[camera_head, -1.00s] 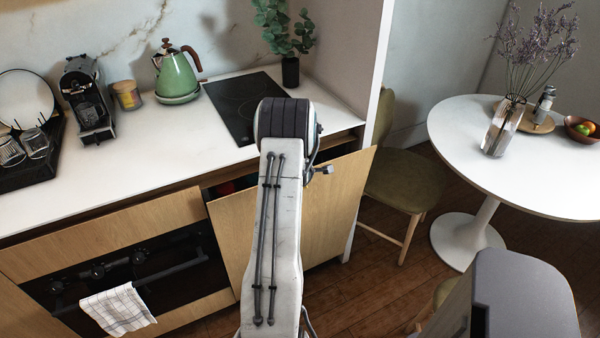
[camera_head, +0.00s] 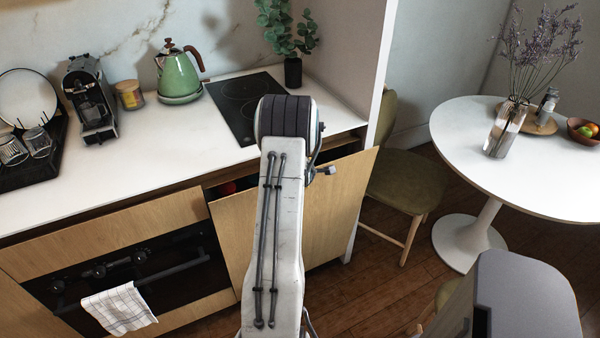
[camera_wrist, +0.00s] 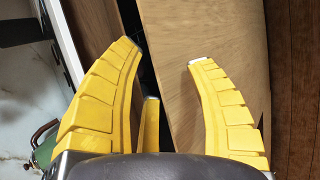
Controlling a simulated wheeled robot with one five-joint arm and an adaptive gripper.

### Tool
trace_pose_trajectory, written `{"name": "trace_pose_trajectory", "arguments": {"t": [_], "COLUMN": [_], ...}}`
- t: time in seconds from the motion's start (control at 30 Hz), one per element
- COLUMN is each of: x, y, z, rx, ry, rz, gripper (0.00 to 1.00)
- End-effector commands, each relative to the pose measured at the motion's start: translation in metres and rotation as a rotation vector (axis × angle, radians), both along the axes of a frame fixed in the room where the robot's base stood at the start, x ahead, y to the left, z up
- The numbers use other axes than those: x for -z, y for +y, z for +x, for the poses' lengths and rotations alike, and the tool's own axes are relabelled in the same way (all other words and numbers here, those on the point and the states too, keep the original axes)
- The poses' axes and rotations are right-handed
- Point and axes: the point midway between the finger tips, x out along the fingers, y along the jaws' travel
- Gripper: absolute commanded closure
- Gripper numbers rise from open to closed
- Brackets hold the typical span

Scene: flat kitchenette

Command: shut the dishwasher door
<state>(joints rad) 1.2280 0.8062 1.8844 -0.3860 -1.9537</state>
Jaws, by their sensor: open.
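The dishwasher door (camera_head: 335,215) is a light wood panel under the counter, right of the oven. It stands partly open, tilted outward at its top, with a dark gap behind its upper edge. My arm covers the middle of it in the head view. In the wrist view the door (camera_wrist: 205,25) fills the middle and right, with the dark gap along its left edge. My gripper (camera_wrist: 160,52) is open, with nothing between its yellow fingers. The right finger overlaps the door panel and the left finger lies on the counter side of the gap. I cannot tell whether either touches.
The white counter (camera_head: 150,150) holds a green kettle (camera_head: 179,78) and a dark hob (camera_head: 240,107). The oven (camera_head: 130,270) with a hanging towel is left of the door. A green chair (camera_head: 405,185) and round white table (camera_head: 465,130) stand right. Wooden floor shows between.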

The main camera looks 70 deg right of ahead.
Motion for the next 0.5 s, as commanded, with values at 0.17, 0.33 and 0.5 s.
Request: {"name": "trace_pose_trajectory", "arguments": {"t": [0.17, 0.33, 0.5], "x": [-0.020, -0.039, -0.055], "y": [0.020, 0.040, 0.057], "z": [-0.007, -0.014, -0.020], "rx": [-0.001, -0.001, 0.000], "ry": [-0.001, -0.001, -0.001], "rz": [-0.002, -0.002, -0.001], "gripper": [0.50, 0.50, 0.50]}}
